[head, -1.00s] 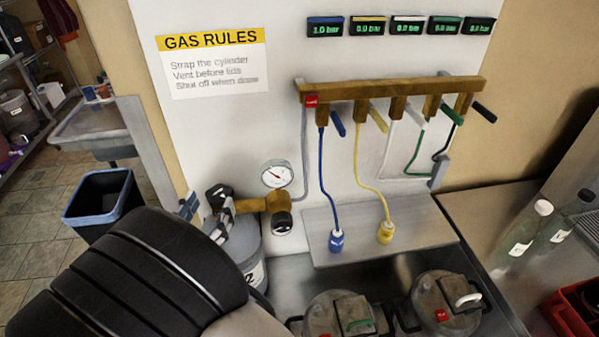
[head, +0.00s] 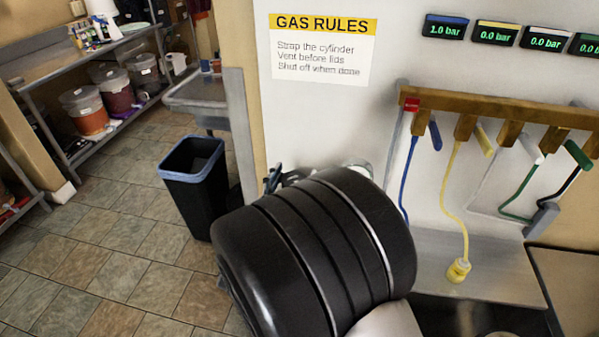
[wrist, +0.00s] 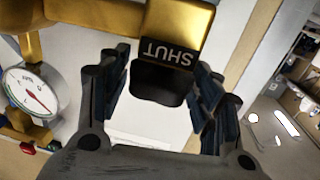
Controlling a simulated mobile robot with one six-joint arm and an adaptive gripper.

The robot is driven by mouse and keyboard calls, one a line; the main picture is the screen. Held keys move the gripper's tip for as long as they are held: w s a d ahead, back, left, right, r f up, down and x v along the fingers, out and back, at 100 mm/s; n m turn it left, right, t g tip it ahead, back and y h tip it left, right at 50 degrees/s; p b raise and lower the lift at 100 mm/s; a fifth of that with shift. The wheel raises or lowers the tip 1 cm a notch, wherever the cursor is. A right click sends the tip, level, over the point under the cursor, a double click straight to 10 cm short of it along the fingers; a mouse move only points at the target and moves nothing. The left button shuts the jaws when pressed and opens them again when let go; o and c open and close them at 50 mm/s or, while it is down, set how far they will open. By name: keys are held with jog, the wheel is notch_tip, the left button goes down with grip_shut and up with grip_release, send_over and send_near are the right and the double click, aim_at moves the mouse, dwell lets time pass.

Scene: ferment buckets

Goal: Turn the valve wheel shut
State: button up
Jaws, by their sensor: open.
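In the wrist view, my gripper (wrist: 162,74) is open, with one dark finger on each side of a black knob-like part, the valve wheel (wrist: 158,84). The wheel sits below a brass valve body (wrist: 180,28) marked "SHUT", upside down in this view. The wheel lies between the fingers; I cannot tell whether they touch it. A round pressure gauge (wrist: 30,91) with a red needle is at the left of the wrist view. In the head view, my black arm hides the valve wheel, the cylinder and most of the gauge.
A brass manifold (head: 500,107) with several coloured levers hangs on the wall at right. The blue display (head: 445,27) reads 1.0 bar; the yellow one (head: 496,33) reads 0.0 bar. A black bin (head: 192,180) stands left of my arm. Tiled floor (head: 120,235) is open at left.

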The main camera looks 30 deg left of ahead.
aim_at(298, 172)
jog(key=shift+w+a+b, duration=0.15)
jog(key=shift+w+a, duration=0.05)
jog(key=shift+w, duration=0.9)
jog(key=shift+w+a+b, duration=0.15)
jog(key=shift+w+a, duration=0.05)
jog(key=shift+w, duration=0.85)
jog(key=shift+c, duration=0.3)
jog(key=shift+f, duration=0.1)
jog(key=c, duration=1)
